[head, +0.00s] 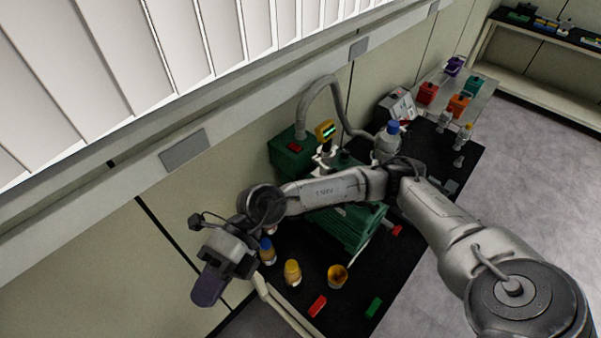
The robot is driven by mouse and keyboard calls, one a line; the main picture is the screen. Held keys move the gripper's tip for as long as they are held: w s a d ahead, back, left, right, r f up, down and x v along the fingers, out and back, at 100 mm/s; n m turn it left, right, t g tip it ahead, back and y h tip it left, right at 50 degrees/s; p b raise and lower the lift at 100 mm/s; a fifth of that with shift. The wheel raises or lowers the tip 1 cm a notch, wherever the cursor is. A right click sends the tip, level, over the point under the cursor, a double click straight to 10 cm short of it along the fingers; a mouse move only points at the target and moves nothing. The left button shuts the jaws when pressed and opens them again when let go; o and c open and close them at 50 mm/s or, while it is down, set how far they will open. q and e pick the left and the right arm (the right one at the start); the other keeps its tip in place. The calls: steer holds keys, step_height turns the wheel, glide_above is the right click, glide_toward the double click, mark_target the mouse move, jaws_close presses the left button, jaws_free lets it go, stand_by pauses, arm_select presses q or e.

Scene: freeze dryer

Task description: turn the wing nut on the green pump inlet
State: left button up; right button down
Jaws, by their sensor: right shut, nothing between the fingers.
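The green pump (352,228) stands on the black bench top, partly covered by my right arm. Its green box section (290,155) shows behind the arm, with a grey hose rising from it. A yellow gauge with a lit display (326,130) and small pale metal fittings (325,152) sit near the inlet. The wing nut is too small to make out for certain. My right gripper (208,288) is shut and empty, left of the pump and beyond the bench's left end, pointing down. My left gripper is out of view.
A blue-capped bottle (387,142) stands behind my arm. In front are a yellow-topped bottle (292,272), an orange cup (337,276), a red block (317,306) and a green block (373,307). The wall runs close along the left.

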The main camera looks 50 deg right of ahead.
steer(key=w+d+f+h+b, duration=0.1)
steer(key=d+f+h, duration=0.1)
steer(key=d+h, duration=0.25)
steer(key=w+d+f+h, duration=0.2)
steer(key=d+f+h, duration=0.1)
steer(key=d, duration=0.2)
steer(key=w+d+r+m+h+b, duration=0.15)
steer(key=d+h, duration=0.35)
steer(key=d, duration=0.7)
steer(key=d+r+m+h, duration=0.3)
steer(key=d+h, duration=0.3)
steer(key=d, duration=0.6)
steer(key=s+d+f+b, duration=0.2)
steer(key=d+f+b, duration=0.2)
steer(key=d+f, duration=0.3)
step_height(320, 180, down, 3)
steer(key=shift+s+r+t+b, duration=0.1)
steer(key=shift+s+t+b, duration=0.1)
steer(key=shift+t+b, duration=0.15)
steer(key=shift+d, duration=0.1)
